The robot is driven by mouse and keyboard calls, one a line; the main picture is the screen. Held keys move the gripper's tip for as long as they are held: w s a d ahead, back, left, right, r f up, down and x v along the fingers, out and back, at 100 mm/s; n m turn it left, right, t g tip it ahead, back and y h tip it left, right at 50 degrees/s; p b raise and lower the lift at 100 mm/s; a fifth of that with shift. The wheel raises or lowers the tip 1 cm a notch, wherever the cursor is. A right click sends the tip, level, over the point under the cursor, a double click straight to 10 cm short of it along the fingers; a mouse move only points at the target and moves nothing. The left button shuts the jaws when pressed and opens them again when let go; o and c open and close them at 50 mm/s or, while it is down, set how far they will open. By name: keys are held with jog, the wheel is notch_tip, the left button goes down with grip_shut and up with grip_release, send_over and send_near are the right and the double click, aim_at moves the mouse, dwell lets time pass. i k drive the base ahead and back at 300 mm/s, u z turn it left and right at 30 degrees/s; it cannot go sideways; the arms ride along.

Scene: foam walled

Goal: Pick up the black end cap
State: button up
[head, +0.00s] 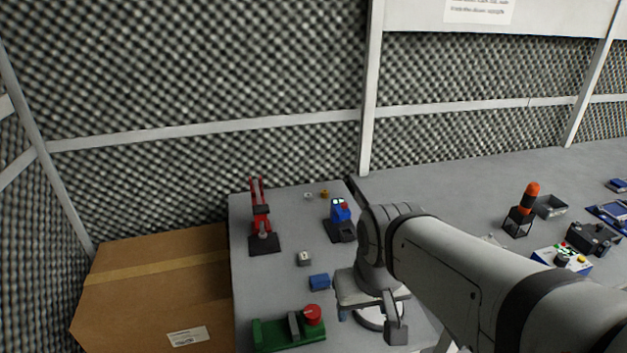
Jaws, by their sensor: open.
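I cannot make out the black end cap for certain in the head view; my arm covers part of the table where it may lie. My gripper (374,318) points down over the front right part of the grey table (285,215). It is open, with one dark grey finger clearly visible. A pale round thing shows just behind that finger, and I cannot tell what it is. I see nothing held between the fingers.
A red clamp (261,220), a blue device (340,218), a small grey block (304,259), a blue block (319,282) and a green base (288,334) with a red knob stand on the table. A cardboard box (150,285) stands left. Foam walls rise behind.

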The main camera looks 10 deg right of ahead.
aim_at(346, 234)
jog(key=u, duration=0.9)
jog(key=k, duration=1.2)
jog(key=z, duration=0.7)
jog(key=i, duration=1)
jog(key=z, duration=0.05)
